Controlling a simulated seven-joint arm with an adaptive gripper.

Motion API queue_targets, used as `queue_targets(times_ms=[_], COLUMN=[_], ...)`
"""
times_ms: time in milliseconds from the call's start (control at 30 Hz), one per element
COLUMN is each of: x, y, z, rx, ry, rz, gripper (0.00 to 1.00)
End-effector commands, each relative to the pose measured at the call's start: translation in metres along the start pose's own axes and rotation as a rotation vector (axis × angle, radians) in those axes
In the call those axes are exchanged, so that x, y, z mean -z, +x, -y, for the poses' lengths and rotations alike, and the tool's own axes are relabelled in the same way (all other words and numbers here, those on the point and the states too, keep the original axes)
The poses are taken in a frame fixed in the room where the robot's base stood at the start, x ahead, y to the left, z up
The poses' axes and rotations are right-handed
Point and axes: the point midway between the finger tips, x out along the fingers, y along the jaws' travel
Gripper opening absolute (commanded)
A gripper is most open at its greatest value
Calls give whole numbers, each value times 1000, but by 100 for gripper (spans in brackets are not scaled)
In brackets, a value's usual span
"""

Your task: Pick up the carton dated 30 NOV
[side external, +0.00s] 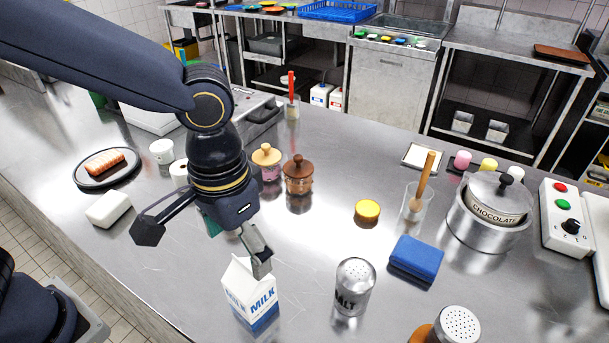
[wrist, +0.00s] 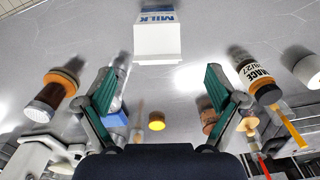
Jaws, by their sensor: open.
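A white and blue milk carton (side external: 248,290) stands upright on the steel counter in the side view. It also shows at the top centre of the wrist view (wrist: 158,42). "MILK" is readable on it; I cannot read a date in either view. My gripper (side external: 205,247) is spread open and empty above the counter. One fingertip overlaps the carton's top in the side view; I cannot tell if they touch. In the wrist view, the carton is beyond the open fingers (wrist: 160,88), roughly centred between them.
A salt shaker (side external: 354,288) stands right of the carton, with a brown shaker (side external: 457,326) farther right. A blue cloth (side external: 416,258), yellow-lidded jar (side external: 367,212) and steel pot (side external: 487,228) are beyond. A white block (side external: 109,208) lies left. Counter around the carton is mostly clear.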

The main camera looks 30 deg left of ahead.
Motion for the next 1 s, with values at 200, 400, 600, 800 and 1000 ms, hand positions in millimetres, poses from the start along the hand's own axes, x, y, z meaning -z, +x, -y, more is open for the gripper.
queue_targets(times_ms=[200,400,600,800,1000], x=[0,1,3,3,3], y=[25,48,75,78,78], z=[0,-2,-3,-4,-4], rx=[0,2,0,-1,-1], ry=[-1,1,-1,-2,-1], rz=[0,3,1,-2,-2], gripper=[94,94,94,94,81])
